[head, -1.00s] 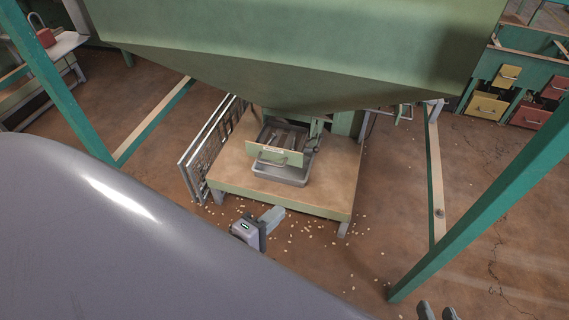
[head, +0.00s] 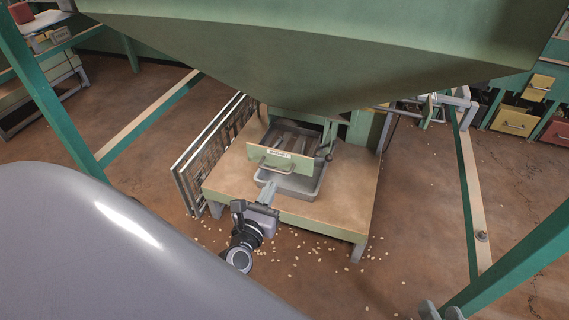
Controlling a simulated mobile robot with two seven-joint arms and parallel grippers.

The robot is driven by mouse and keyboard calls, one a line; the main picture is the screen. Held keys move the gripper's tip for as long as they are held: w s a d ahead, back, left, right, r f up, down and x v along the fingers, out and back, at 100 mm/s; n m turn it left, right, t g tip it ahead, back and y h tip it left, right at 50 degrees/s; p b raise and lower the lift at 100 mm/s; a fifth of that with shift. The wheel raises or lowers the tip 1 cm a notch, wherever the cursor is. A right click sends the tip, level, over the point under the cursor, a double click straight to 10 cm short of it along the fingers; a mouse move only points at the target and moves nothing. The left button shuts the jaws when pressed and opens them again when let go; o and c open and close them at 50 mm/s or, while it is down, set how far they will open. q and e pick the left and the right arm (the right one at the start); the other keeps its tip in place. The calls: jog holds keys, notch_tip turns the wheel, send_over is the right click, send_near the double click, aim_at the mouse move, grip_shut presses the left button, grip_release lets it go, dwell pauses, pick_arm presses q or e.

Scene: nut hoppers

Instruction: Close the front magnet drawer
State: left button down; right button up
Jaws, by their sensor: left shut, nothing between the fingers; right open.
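The magnet drawer (head: 282,160) has a pale green front with a bar handle and a small label. It is pulled out from the green housing under the hopper, and its open top shows dark bars inside. My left gripper (head: 268,190) is shut and empty. Its fingers point up at the drawer front from just below and in front of it; I cannot tell if they touch anything.
A grey tray (head: 310,190) sits under the drawer on a wooden-topped stand (head: 345,205). The green hopper (head: 320,50) hangs overhead. Green frame posts stand at both sides. Nuts lie scattered on the floor.

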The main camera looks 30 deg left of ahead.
aim_at(288, 155)
pick_arm(q)
jog(key=b+x, duration=0.1)
jog(key=x, duration=0.8)
jog(key=shift+w+b, duration=0.3)
jog(key=shift+w+a, duration=0.15)
jog(key=shift+w, duration=0.45)
pick_arm(e)
jog(key=shift+w+a+y, duration=0.2)
jog(key=shift+a+y, duration=0.2)
jog(key=shift+a, duration=0.1)
jog(key=shift+s+f, duration=0.15)
jog(key=shift+f, duration=0.1)
